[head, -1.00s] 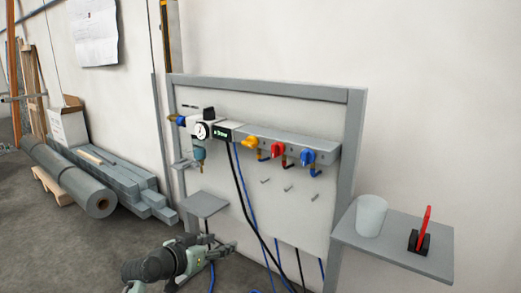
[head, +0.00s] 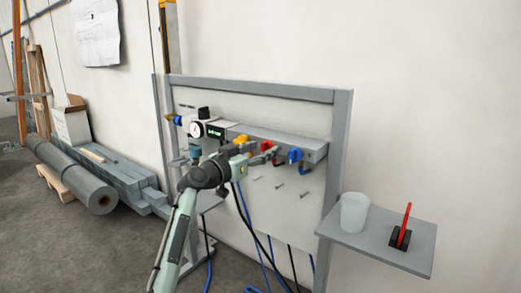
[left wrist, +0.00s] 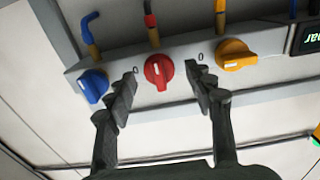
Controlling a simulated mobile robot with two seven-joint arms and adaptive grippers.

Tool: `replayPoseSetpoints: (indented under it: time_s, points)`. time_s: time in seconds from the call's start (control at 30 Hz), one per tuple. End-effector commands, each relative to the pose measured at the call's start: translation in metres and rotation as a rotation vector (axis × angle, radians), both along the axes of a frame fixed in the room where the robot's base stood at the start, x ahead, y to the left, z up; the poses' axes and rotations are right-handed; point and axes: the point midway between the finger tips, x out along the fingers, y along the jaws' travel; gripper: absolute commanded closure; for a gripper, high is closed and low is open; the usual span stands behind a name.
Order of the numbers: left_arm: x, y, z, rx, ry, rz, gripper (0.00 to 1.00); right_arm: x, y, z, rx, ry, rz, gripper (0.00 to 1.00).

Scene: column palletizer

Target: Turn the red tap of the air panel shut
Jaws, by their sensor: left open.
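The red tap (head: 266,146) is the middle one of three on the grey bar of the air panel, between the yellow tap (head: 241,139) and the blue tap (head: 295,155). In the left wrist view the red tap (left wrist: 158,72) faces me, a white mark on its knob running roughly up and down. My left gripper (left wrist: 161,86) is open, one finger on each side of the red knob, with a visible gap on both sides. In the head view my left gripper (head: 262,158) is at the panel and partly covers the tap's lower part. My right gripper is not in view.
A gauge (head: 196,129) and a small display (head: 215,131) sit left of the taps. Several pegs and hanging hoses are below. A shelf (head: 375,249) at the right holds a white cup (head: 354,212) and a red-handled thing (head: 401,230) in a black base.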

Motion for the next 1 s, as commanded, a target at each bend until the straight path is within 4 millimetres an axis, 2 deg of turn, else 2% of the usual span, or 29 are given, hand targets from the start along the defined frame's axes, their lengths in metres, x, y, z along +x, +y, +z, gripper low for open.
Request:
replayPoseSetpoints:
  time_s: [0.27, 0.6, 0.67, 1.0]
  points:
    - [0.0013, -0.0009, 0.0003, -0.001, -0.001, 0.000, 0.48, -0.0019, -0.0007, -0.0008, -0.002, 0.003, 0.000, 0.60]
    - [0.0011, -0.0009, 0.0000, 0.000, 0.000, 0.000, 0.91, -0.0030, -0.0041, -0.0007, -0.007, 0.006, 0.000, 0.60]
    - [0.0011, -0.0009, -0.0001, 0.000, 0.000, 0.000, 0.96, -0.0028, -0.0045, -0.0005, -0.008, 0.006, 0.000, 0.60]
    - [0.0011, -0.0007, 0.0003, -0.047, 0.035, 0.000, 0.96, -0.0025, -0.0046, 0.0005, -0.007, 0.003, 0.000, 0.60]
